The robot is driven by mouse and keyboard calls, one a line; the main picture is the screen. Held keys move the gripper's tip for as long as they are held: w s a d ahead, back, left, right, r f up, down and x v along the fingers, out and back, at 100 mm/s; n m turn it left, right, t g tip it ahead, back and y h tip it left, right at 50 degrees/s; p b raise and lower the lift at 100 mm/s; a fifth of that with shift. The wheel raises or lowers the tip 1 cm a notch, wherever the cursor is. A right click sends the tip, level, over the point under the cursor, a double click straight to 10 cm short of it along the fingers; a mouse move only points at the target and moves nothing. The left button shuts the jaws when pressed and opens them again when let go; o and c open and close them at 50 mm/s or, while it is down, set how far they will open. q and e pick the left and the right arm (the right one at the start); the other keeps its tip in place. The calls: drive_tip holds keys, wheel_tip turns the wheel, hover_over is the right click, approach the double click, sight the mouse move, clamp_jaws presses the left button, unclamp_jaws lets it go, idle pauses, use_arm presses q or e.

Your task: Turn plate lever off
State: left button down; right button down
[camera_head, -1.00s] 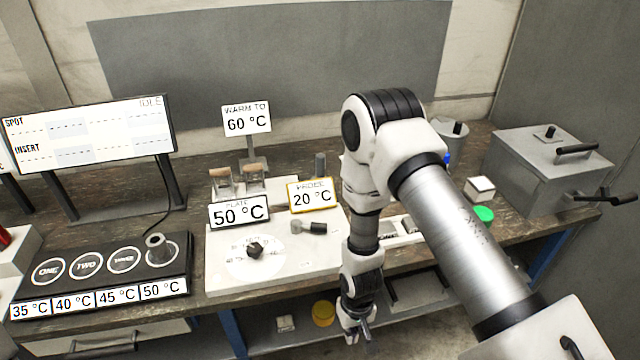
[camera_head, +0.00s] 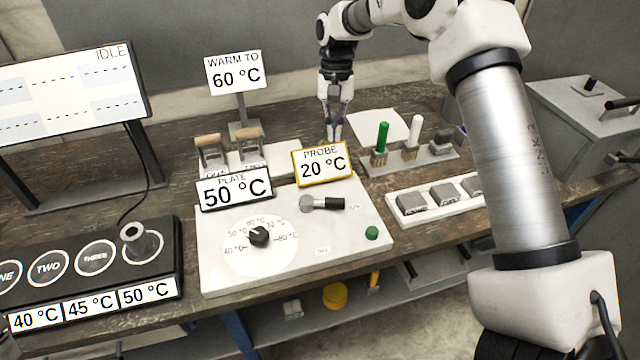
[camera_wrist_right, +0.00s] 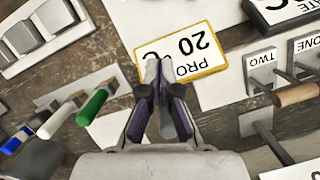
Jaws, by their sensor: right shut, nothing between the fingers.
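The white plate unit (camera_head: 300,255) lies on the bench with a black dial (camera_head: 259,235). Its lever (camera_head: 322,202) has a grey pivot and a black-tipped handle pointing right, towards a small label that looks like ON. Another small label, which looks like OFF, sits below the lever near the front. My right gripper (camera_head: 334,138) is shut and points down behind the yellow-framed PROBE 20 °C sign (camera_head: 322,166), apart from the lever. In the wrist view the shut fingertips (camera_wrist_right: 158,72) show over this sign's edge; the lever does not show there.
The PLATE 50 °C sign (camera_head: 234,188) stands at the unit's back left. Two wooden-handled switches (camera_head: 230,143) are behind it. A rack with green (camera_head: 382,137) and white sticks and a tray of grey blocks (camera_head: 402,218) are to the right. Space above the lever is clear.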

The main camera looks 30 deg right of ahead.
sight(325, 204)
drive_tip(key=p+x, duration=0.1)
drive_tip(key=x, duration=0.2)
drive_tip(key=p+x, duration=0.1)
drive_tip(key=x, duration=0.2)
drive_tip(key=s+x, duration=0.1)
drive_tip(key=x, duration=0.2)
drive_tip(key=shift+r+p, duration=0.15)
drive_tip(key=shift+p, duration=0.25)
drive_tip(key=s+a+p, duration=0.1)
drive_tip(key=s+f, duration=0.1)
drive_tip(key=shift+s+a+f+p, duration=0.2)
drive_tip(key=shift+s+a+p, duration=0.05)
drive_tip(key=shift+a+p, duration=0.15)
drive_tip(key=shift+s+a, duration=0.25)
drive_tip(key=shift+s, duration=0.2)
drive_tip(key=shift+f, duration=0.1)
drive_tip(key=shift+w, duration=0.1)
drive_tip(key=shift+w+f, duration=0.1)
